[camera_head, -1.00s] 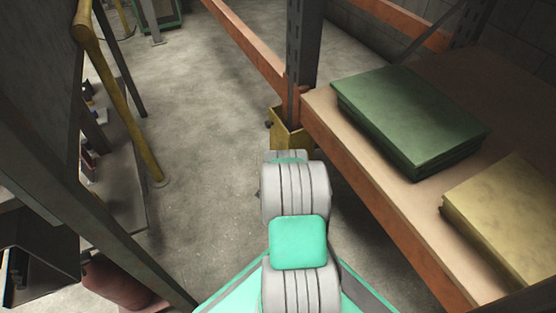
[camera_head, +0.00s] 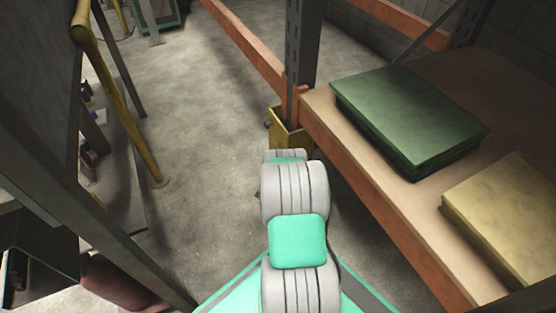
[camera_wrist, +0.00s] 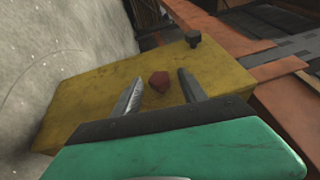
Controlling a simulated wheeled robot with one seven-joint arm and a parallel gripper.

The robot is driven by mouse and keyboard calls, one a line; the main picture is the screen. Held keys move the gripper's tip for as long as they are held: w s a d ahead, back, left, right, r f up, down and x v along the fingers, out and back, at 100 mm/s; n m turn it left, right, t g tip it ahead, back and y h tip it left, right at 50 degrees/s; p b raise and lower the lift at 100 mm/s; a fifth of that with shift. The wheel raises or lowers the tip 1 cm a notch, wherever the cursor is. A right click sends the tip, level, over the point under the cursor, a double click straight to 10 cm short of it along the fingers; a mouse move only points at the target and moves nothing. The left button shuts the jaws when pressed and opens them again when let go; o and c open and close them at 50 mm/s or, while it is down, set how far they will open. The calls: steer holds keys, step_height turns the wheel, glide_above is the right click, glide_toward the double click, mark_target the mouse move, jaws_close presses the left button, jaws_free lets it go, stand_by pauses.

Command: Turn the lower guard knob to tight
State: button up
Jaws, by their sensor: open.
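The yellow guard (camera_head: 291,139) stands at the foot of the grey rack upright, partly hidden behind my arm in the head view. In the wrist view its yellow face (camera_wrist: 95,90) fills the middle. A small dull red knob (camera_wrist: 158,81) sits on that face. A dark knob (camera_wrist: 193,41) sits near the guard's far edge. I cannot tell for sure which of the two is the lower knob, or how either is set. My gripper (camera_wrist: 160,76) is open and empty, its two fingers on either side of the red knob in the picture. Contact is not visible.
Orange rack beams (camera_head: 365,200) and a shelf with a green stack (camera_head: 410,115) and a tan stack (camera_head: 505,215) stand to the right. A yellow rail (camera_head: 123,105) stands at left. The concrete floor between is clear.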

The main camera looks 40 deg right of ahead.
steer(key=s+a+r+p, duration=0.3)
steer(key=s+r+p, duration=0.2)
steer(key=r+p, duration=0.45)
steer(key=s+a+r, duration=0.3)
steer(key=s+a, duration=0.2)
steer(key=s, duration=0.1)
steer(key=shift+s+r+p, duration=0.25)
steer(key=shift+p, duration=0.15)
steer(key=shift+c, duration=0.4)
